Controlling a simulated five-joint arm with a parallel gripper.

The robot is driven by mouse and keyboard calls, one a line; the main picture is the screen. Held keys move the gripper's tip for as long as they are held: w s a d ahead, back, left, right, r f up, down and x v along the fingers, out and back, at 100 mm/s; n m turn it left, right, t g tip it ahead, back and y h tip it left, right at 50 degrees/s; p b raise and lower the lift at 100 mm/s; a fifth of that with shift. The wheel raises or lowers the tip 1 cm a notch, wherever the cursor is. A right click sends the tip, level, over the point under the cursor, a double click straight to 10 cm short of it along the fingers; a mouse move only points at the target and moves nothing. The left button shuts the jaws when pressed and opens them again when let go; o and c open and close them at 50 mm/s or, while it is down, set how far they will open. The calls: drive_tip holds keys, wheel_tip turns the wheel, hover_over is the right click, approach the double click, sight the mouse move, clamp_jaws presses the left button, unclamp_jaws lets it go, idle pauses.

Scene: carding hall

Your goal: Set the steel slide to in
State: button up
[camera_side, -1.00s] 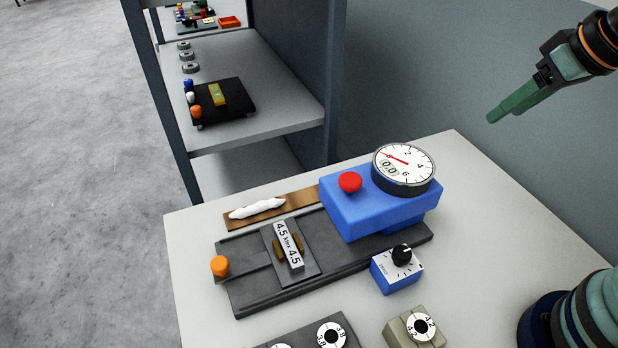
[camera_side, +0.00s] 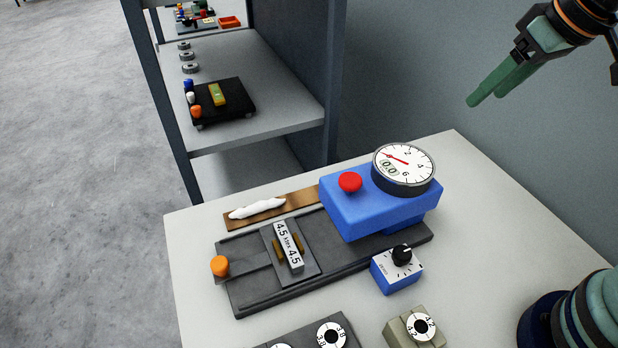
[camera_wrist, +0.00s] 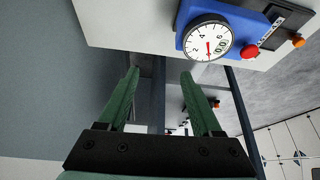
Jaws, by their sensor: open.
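The steel slide (camera_side: 244,262) is a dark grey plate with an orange knob (camera_side: 220,266) at its left end. It lies on a dark base (camera_side: 270,298), and the knob end sticks out to the left. A block marked 4.5 ktex (camera_side: 288,246) sits across it. A blue gauge unit (camera_side: 365,208) stands at the base's right end, with a round dial (camera_side: 404,168) and a red button (camera_side: 349,182). My gripper (camera_side: 489,96) is open and empty, high above the table's back right. In the wrist view the orange knob (camera_wrist: 298,41) is at the upper right, beyond the fingers (camera_wrist: 160,82).
A white strand (camera_side: 257,208) lies on a brown strip behind the base. A blue box with a black knob (camera_side: 397,270) stands in front. Numbered blocks (camera_side: 414,328) are at the near edge. A shelf (camera_side: 245,60) stands behind; the table's right side is clear.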

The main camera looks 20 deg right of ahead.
drive_tip(key=w+a+r+n+g, duration=0.2)
drive_tip(key=w+a+r, duration=0.1)
drive_tip(key=w+a, duration=0.55)
drive_tip(key=n+g, duration=0.3)
drive_tip(key=n, duration=0.3)
hover_over(219, 262)
wheel_tip(219, 262, down, 14)
wheel_tip(219, 262, down, 11)
drive_tip(key=shift+f, duration=0.15)
clamp_jaws()
